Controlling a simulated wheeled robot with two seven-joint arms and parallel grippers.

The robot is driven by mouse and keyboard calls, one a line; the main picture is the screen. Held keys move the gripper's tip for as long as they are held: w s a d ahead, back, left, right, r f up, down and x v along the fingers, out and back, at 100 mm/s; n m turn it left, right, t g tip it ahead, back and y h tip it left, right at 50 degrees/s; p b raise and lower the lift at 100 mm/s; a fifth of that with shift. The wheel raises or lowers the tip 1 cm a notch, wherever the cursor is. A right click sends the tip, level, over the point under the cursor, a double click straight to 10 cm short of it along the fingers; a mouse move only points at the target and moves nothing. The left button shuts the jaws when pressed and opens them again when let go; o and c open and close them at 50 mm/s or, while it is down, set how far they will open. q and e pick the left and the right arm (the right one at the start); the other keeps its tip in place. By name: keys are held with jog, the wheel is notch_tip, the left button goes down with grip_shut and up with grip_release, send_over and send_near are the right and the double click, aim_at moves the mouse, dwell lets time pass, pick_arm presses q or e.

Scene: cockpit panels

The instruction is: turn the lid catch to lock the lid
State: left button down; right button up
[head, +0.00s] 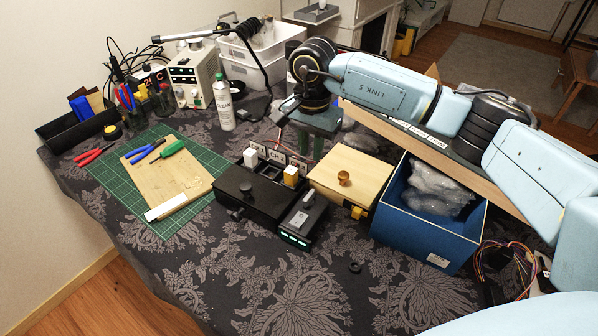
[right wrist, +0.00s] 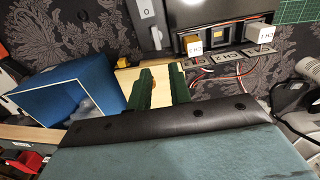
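A light wooden box lid (head: 348,176) with a round brown knob (head: 344,178) sits right of the black switch box. A small yellow part (head: 357,212), seemingly the lid catch, is at the box's front right edge; its turn angle is too small to tell. My right gripper (head: 310,146) hangs behind the box, pointing down. In the right wrist view its two green fingers (right wrist: 162,87) are apart, with pale wood (right wrist: 128,82) of the lid around them. They hold nothing that I can see. My left gripper is out of view.
A blue open bin (head: 428,231) with clear wrapped contents stands right of the box. The black switch box (head: 262,193) and a small black unit (head: 303,219) stand left. A green mat (head: 113,180) holds a wooden board. The cloth in front is mostly clear.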

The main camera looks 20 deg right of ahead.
aim_at(310, 194)
jog(key=f, duration=0.8)
jog(key=f+b, duration=0.1)
jog(key=f, duration=0.4)
jog(key=shift+s, duration=0.35)
jog(key=shift+c, duration=0.4)
grip_shut()
